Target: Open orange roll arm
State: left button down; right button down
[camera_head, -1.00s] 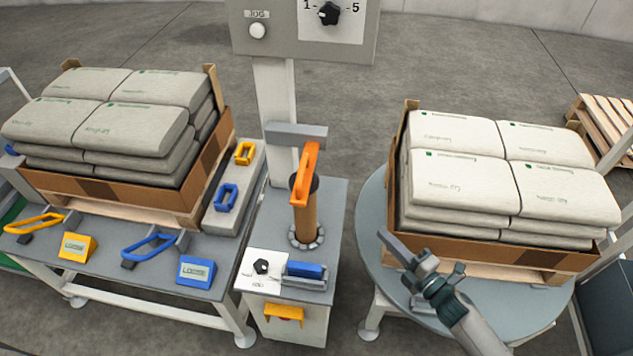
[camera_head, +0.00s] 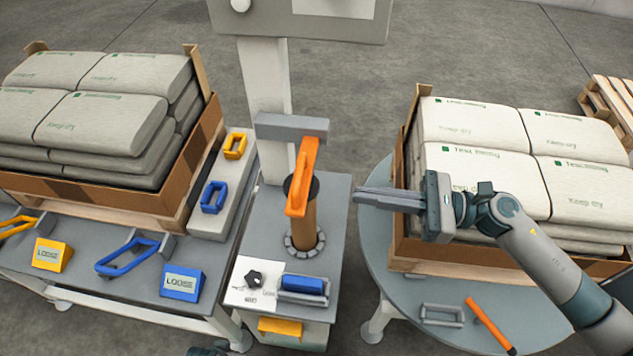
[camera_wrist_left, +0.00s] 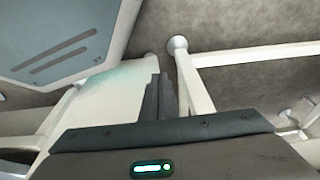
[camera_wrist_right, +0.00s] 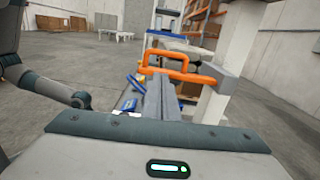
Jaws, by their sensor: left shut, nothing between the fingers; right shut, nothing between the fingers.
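The orange roll arm (camera_head: 302,178) stands on the narrow pedestal between the two pallets, its orange handle in front of a dark-topped brown roll (camera_head: 309,218) and under a grey bar (camera_head: 291,126). In the right wrist view the orange handle (camera_wrist_right: 178,66) is ahead, just beyond the fingertips. My right gripper (camera_head: 358,197) is shut and empty, its fingers pointing left, a little to the right of the roll. My left gripper (camera_wrist_left: 154,92) is shut and empty in the left wrist view, low near white table legs.
A pallet of sacks (camera_head: 212,118) stands left and another (camera_head: 401,250) right on a round table (camera_head: 372,240). Blue handle (camera_head: 128,257) and LOOSE blocks (camera_head: 182,283) lie left. A white post (camera_head: 265,80) rises behind the roll.

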aim_at(304, 162)
pick_arm(q)
jog(key=shift+f, duration=0.1)
pick_arm(e)
jog(key=shift+a, duration=0.1)
